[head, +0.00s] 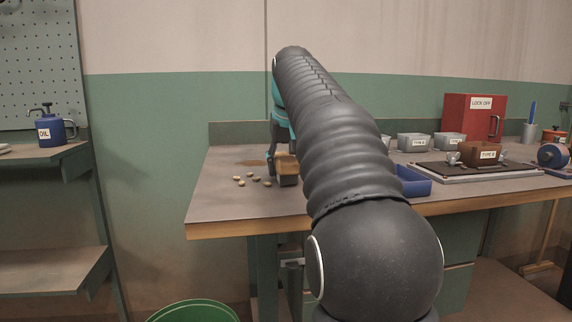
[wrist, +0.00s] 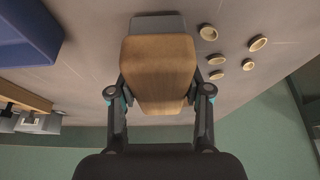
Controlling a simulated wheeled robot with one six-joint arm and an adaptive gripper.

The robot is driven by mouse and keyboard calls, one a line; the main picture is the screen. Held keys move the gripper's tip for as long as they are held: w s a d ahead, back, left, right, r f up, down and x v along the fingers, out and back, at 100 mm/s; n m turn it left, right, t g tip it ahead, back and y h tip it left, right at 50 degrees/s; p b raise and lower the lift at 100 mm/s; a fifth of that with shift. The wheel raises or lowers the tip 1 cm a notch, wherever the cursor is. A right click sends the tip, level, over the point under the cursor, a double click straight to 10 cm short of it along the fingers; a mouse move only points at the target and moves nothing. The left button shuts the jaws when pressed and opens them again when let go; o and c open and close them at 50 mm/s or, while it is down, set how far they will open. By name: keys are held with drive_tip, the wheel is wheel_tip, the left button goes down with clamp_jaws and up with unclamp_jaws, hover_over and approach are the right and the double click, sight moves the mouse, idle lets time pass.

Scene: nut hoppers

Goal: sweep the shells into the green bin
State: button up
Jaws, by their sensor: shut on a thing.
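My gripper (wrist: 158,92) is shut on a wooden-backed brush (wrist: 160,62) with a grey edge. In the head view the brush (head: 287,168) is low over the left part of the workbench; I cannot tell whether it touches the top. Several small tan shells (head: 241,183) lie loose on the bench just left of the brush. They also show right of the brush in the wrist view (wrist: 247,64). The green bin (head: 194,312) stands below the bench's left front, and only its upper part shows. My arm hides much of the bench's middle.
A blue tray (head: 412,181) sits right of my arm. A dark mat (head: 440,169) with a brown TYPE B hopper (head: 484,153) lies farther right. Grey bins (head: 413,142) and a red LOCK OFF box (head: 474,118) stand behind.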

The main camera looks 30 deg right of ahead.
sight(202, 184)
drive_tip(key=shift+f, duration=0.35)
idle(0.3)
drive_tip(key=shift+w+a+p, duration=0.25)
drive_tip(key=shift+w+a, duration=0.05)
drive_tip(key=shift+a, duration=0.75)
drive_tip(key=shift+w+a+p, duration=0.25)
drive_tip(key=shift+a+p, duration=0.05)
drive_tip(key=shift+a, duration=0.7)
drive_tip(key=shift+w+a+p, duration=0.25)
drive_tip(key=shift+w+a, duration=0.05)
drive_tip(key=shift+a, duration=0.75)
drive_tip(key=shift+a, duration=0.1)
drive_tip(key=shift+w+a+p, duration=0.3)
drive_tip(key=shift+a+p, duration=0.1)
drive_tip(key=shift+a, duration=0.6)
drive_tip(key=shift+w+a+p, duration=0.25)
drive_tip(key=shift+a+p, duration=0.2)
drive_tip(key=shift+a, duration=0.5)
drive_tip(key=shift+w+a+p, duration=0.3)
drive_tip(key=shift+a+p, duration=0.1)
drive_tip(key=shift+a, duration=0.6)
drive_tip(key=shift+a, duration=0.1)
